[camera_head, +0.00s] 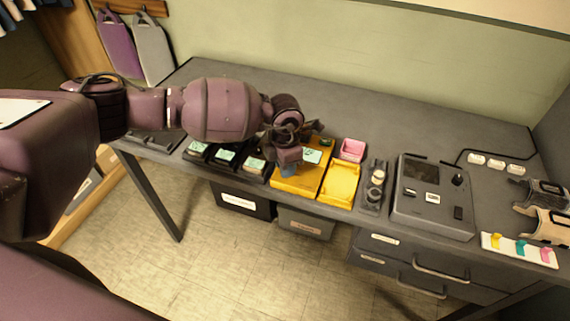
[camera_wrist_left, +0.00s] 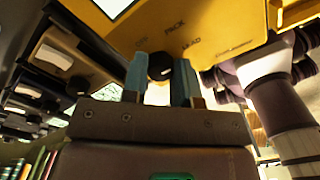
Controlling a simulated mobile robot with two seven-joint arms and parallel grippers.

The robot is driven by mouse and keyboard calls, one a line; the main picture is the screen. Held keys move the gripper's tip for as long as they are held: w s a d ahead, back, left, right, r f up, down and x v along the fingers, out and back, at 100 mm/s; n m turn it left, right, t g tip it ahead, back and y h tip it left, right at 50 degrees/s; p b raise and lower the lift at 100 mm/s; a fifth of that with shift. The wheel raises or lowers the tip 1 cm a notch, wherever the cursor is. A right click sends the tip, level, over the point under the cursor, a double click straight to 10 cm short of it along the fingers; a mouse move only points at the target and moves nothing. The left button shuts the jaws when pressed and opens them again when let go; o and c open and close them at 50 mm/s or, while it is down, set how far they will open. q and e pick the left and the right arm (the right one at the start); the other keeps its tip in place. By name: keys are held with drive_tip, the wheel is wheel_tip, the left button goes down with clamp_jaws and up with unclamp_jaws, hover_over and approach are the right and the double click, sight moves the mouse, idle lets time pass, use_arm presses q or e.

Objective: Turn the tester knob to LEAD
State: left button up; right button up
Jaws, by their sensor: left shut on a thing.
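The yellow tester (camera_head: 294,184) lies on the grey bench with a pale screen on its top. In the left wrist view its yellow face (camera_wrist_left: 225,22) carries printed labels; PACK and LEAD are readable, and another to the left is unclear. The black tester knob (camera_wrist_left: 158,62) sits between the two blue fingertips of my left gripper (camera_wrist_left: 160,76), which is shut on it. A small white mark shows on the knob, but which label it points to I cannot tell. In the head view my left gripper (camera_head: 289,166) hides the knob. My right gripper is out of view.
Black trays with devices (camera_head: 226,155) stand left of the tester. A yellow tray (camera_head: 340,184) and a pink tray (camera_head: 352,150) lie just right of it. Farther right are a dark stand (camera_head: 373,192) and a grey console (camera_head: 434,210). The bench's back strip is clear.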

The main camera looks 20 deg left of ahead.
use_arm(q)
drive_tip(key=shift+r, duration=0.1)
drive_tip(key=o, duration=0.9)
wheel_tip(320, 180, up, 11)
drive_tip(key=shift+f+p, duration=0.15)
drive_tip(key=shift+p, duration=0.35)
